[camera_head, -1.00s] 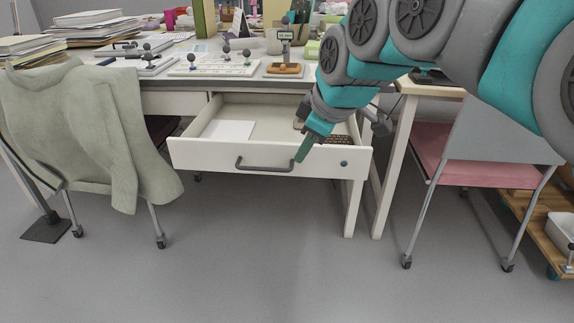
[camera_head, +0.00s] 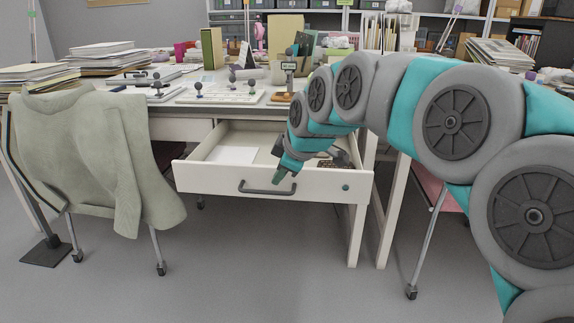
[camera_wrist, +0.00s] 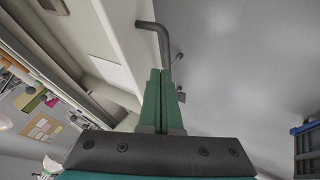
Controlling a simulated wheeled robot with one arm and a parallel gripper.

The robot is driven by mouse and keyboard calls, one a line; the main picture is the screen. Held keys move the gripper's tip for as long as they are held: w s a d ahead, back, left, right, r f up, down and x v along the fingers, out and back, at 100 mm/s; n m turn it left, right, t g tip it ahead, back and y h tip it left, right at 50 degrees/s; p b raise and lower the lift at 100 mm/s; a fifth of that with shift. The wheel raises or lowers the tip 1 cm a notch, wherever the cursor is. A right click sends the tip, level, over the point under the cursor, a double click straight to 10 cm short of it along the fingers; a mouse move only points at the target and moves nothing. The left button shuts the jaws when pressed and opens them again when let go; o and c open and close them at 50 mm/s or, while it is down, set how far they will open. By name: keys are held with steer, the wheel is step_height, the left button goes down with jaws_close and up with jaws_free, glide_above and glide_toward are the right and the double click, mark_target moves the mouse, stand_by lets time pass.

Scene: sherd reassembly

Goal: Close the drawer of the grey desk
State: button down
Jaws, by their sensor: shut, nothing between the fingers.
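The grey desk (camera_head: 190,128) stands in the middle of the head view. Its drawer (camera_head: 215,182) is pulled out, with a white front and a dark bar handle (camera_head: 262,191). White paper (camera_head: 233,155) and a dark gridded item (camera_head: 328,163) lie inside it. My gripper (camera_head: 278,178) is shut and empty, pointing down at the drawer front near the right end of the handle. In the wrist view the shut fingers (camera_wrist: 160,85) lie close to the handle (camera_wrist: 157,33); I cannot tell whether they touch it or the front.
A chair with a pale green garment (camera_head: 85,150) stands left of the drawer. Another chair with a pink seat (camera_head: 431,188) is at the right, partly behind my arm. The desktop holds books, papers and small stands. The floor (camera_head: 250,270) before the drawer is clear.

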steer(key=shift+w+f, duration=0.15)
steer(key=shift+w, duration=1.85)
steer(key=shift+w, duration=0.1)
